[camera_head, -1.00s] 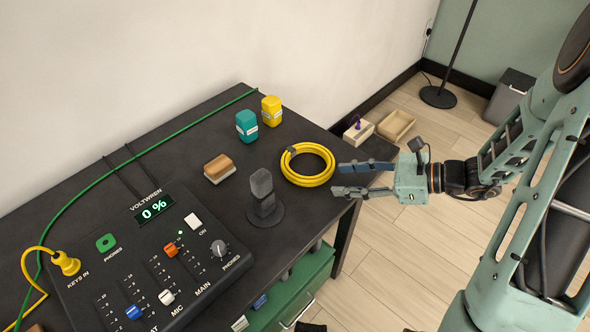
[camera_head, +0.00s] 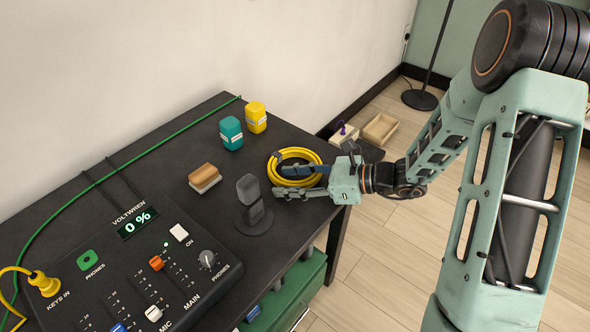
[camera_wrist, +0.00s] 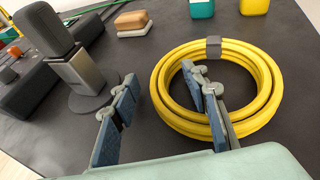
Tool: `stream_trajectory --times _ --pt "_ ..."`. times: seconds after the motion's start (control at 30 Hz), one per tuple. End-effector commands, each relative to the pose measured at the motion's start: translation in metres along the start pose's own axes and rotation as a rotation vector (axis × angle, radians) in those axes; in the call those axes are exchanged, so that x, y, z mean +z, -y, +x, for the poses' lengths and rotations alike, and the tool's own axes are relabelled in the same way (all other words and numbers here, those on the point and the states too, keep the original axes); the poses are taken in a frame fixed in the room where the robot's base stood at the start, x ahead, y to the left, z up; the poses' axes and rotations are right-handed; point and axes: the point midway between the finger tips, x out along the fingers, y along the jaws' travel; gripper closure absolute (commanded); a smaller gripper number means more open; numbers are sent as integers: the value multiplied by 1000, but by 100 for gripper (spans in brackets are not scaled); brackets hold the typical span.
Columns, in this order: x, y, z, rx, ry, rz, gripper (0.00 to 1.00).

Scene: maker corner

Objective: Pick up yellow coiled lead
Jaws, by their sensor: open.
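The yellow coiled lead (camera_head: 276,179) lies flat on the dark table near its right end. A dark band (camera_wrist: 213,45) wraps the far side of its ring in the wrist view. My gripper (camera_head: 281,181) is open and reaches over the lead from the right, hiding part of the ring. In the wrist view my gripper (camera_wrist: 162,95) has its right finger over the inside of the ring and its left finger outside, on the left. The ring's left side shows between the two fingers. Whether a finger touches the lead I cannot tell.
A dark microphone (camera_head: 251,200) stands on a round base left of the lead. A wood-backed block (camera_head: 205,178), a teal container (camera_head: 231,132) and a yellow container (camera_head: 256,117) stand behind it. The mixer (camera_head: 140,255) fills the left of the table (camera_head: 150,175).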

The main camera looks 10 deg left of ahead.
Motion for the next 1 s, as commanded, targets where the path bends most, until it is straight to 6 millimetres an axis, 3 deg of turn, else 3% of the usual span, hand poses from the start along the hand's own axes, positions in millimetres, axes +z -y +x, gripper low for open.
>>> stream_trajectory --times 0.27,0.63,1.0 --pt "0 0 4 -2 -1 0 58" --pt "0 0 4 -1 -1 1 99" --pt "5 1 1 -2 -2 0 100"
